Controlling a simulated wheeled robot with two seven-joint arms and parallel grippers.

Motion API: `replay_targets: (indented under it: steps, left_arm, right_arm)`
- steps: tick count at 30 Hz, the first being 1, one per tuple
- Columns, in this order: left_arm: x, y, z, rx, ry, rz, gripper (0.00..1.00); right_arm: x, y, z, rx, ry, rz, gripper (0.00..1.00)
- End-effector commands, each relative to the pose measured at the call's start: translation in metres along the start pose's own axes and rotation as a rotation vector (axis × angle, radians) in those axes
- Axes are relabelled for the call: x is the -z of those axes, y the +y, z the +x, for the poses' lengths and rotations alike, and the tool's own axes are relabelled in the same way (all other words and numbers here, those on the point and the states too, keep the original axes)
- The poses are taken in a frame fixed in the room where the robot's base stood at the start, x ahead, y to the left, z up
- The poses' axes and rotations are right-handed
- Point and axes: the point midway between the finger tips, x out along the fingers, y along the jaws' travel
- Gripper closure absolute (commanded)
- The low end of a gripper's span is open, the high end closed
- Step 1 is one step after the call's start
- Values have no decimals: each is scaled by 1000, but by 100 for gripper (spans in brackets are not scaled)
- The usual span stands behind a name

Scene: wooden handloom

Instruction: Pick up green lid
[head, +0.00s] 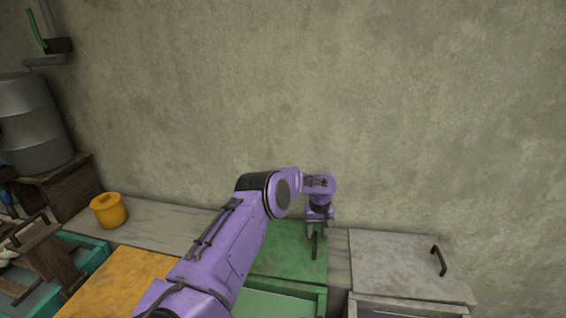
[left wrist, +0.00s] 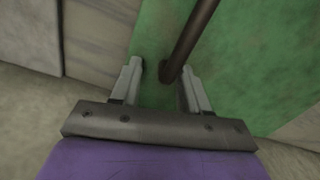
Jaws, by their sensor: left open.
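The green lid (head: 285,250) stands tilted back against the wall side, behind the green box (head: 280,302). It has a dark bar handle (head: 314,245). My left gripper (head: 315,230) is at the upper end of this handle. In the left wrist view my left gripper (left wrist: 165,75) is open, its two fingers apart near the green lid (left wrist: 240,60). One end of the dark handle (left wrist: 190,42) lies between or just beyond the fingertips; I cannot tell whether they touch it. My right gripper is not in view.
A grey lid (head: 400,262) with a dark handle is to the right, and an orange lid (head: 120,282) is to the left. A yellow pot (head: 108,210) stands on the ledge. A concrete wall (head: 400,110) rises close behind.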

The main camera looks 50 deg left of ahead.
Motion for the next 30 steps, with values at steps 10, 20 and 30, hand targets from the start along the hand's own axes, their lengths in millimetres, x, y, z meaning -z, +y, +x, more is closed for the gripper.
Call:
replay_targets:
  steps: [10,20,30]
  left_arm:
    - [1,0,1,-2,1,-1,94]
    - [0,0,2,-1,0,-1,100]
    - [0,-1,3,0,-1,-1,100]
  right_arm:
    - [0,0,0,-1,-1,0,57]
    - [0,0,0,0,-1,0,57]
    - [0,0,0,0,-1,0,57]
